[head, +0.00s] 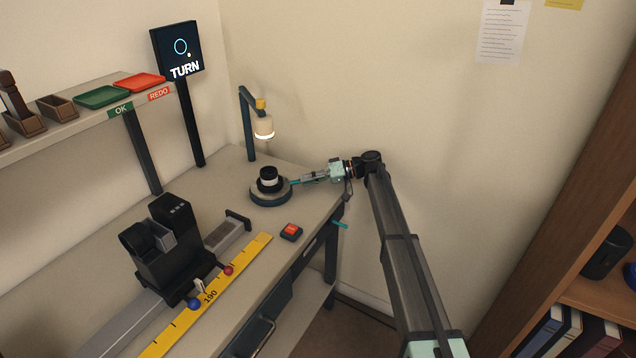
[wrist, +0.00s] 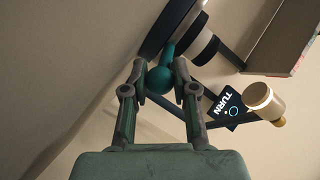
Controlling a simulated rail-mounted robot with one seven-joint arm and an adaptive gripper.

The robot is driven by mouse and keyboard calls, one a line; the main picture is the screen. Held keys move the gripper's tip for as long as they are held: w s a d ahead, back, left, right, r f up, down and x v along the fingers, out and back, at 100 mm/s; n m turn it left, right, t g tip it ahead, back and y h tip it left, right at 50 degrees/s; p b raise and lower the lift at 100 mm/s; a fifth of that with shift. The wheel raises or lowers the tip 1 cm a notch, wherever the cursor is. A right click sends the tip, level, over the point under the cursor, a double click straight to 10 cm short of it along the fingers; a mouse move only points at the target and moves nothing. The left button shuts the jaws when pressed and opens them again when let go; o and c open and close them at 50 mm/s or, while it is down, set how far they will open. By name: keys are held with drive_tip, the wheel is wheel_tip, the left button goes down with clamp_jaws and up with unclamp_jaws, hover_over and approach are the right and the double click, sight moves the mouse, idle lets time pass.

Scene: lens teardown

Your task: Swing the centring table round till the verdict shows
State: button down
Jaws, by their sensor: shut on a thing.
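The centring table (head: 270,196) is a round grey-teal disc near the back right corner of the bench. A black lens with a white band (head: 268,180) stands upright on it. A teal handle sticks out from the table towards my gripper (head: 299,182). In the wrist view my gripper (wrist: 159,75) is shut on the handle's teal ball knob (wrist: 159,80), with one finger on each side. The verdict screen (head: 180,52) on a black post reads TURN, with a blue ring and a small dot. It also shows in the wrist view (wrist: 226,110).
A lamp (head: 264,127) on a bent post stands just behind the table. A red button (head: 291,231) sits in front, near the bench edge. A black carriage (head: 168,245) on a rail and a yellow ruler (head: 215,290) lie left. A shelf holds green (head: 103,96) and red (head: 143,82) trays.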

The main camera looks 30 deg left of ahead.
drive_tip(key=shift+w+a, duration=0.15)
drive_tip(key=shift+w, duration=0.05)
idle(0.5)
drive_tip(key=c, duration=1.2)
unclamp_jaws()
wheel_tip(320, 180, up, 10)
drive_tip(key=shift+c, duration=0.2)
